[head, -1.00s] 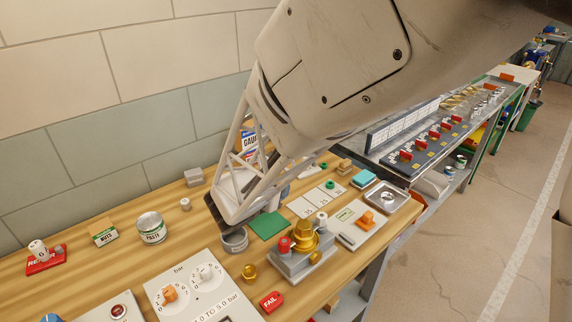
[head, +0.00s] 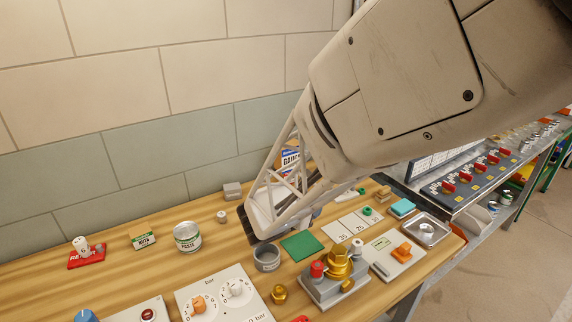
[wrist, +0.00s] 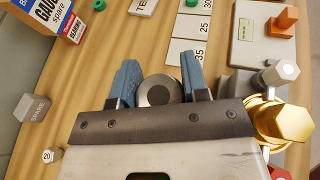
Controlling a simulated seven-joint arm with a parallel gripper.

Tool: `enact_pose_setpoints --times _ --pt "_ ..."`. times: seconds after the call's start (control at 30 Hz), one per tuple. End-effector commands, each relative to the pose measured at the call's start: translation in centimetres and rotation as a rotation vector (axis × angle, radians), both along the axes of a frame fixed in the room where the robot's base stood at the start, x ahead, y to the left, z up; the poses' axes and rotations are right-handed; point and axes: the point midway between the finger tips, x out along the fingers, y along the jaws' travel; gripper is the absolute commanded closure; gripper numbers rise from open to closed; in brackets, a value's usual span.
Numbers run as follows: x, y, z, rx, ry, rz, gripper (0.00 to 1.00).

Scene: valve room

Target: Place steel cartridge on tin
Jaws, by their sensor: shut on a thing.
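My gripper (wrist: 158,82) is shut on the steel cartridge (wrist: 158,93), a grey round thing whose flat end, with a darker centre, shows between the blue fingers in the wrist view. In the head view my gripper's frame hides the cartridge. The tin (head: 187,238), a round can with a green and white PASTE label, stands upright on the wooden bench, left of my gripper and apart from it. The tin is out of the wrist view.
A grey open cup (head: 267,258) stands just in front of my gripper, beside a green mat (head: 302,245). A brass valve (head: 340,264) stands to the right. A grey block (head: 232,190) and a small white knob (head: 222,216) are behind. Bench between tin and cup is bare.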

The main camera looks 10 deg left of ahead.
Motion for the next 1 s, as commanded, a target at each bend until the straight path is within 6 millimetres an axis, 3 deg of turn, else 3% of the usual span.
enact_pose_setpoints --times 0.27,0.57,1.0 --pt "0.4 5.5 0.8 0.000 -0.007 0.030 0.90" --pt "-0.1 13.9 1.9 -0.001 -0.011 0.072 0.90" --pt "-3.1 26.5 3.2 0.000 -0.007 0.134 0.90"
